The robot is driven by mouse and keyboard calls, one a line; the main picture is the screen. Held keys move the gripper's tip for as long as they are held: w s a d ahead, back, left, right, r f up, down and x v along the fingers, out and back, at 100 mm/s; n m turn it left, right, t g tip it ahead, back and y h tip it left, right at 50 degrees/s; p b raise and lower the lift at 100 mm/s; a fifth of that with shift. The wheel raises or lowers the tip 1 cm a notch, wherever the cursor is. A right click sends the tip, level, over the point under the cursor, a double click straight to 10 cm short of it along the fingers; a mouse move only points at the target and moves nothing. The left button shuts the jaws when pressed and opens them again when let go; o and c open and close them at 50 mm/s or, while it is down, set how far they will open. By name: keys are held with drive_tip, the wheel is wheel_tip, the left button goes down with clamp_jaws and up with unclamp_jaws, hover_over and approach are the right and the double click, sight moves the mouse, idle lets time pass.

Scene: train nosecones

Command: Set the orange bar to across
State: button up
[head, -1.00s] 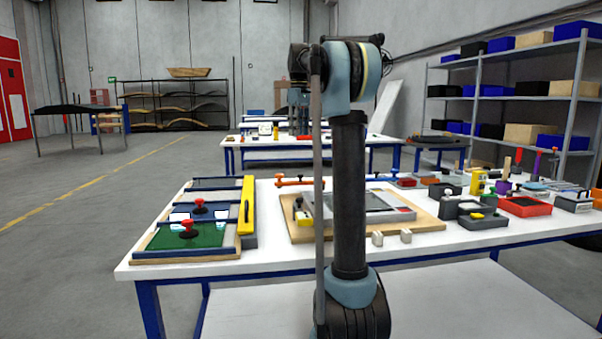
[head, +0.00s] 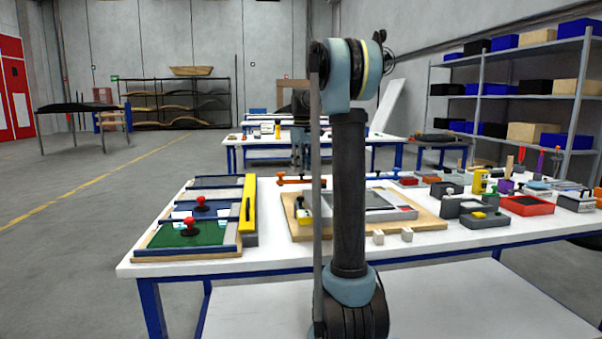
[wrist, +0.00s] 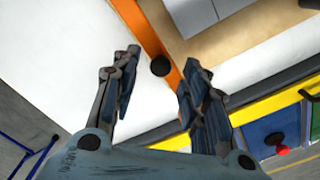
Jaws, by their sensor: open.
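The orange bar (head: 291,182) lies at the back edge of the white table in the head view, partly hidden behind my arm. In the wrist view the orange bar (wrist: 148,32) runs slanting from the top edge down to my right finger, along the side of a wooden board. A round black knob (wrist: 160,66) stands on it. My gripper (wrist: 161,57) is open, with a finger on either side of the knob and nothing held. In the head view my gripper (head: 298,164) points down just above the bar. Whether the fingers touch the knob cannot be told.
A wooden board (head: 435,221) with a grey framed panel stands in front of the bar. Left of it are framed panels with red knobs (head: 188,224) and a yellow bar (head: 248,203). Several small fixtures, including a red tray (head: 525,206), crowd the table's right.

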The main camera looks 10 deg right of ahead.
drive_tip(key=shift+f, duration=0.95)
clamp_jaws()
drive_tip(key=shift+d, duration=0.15)
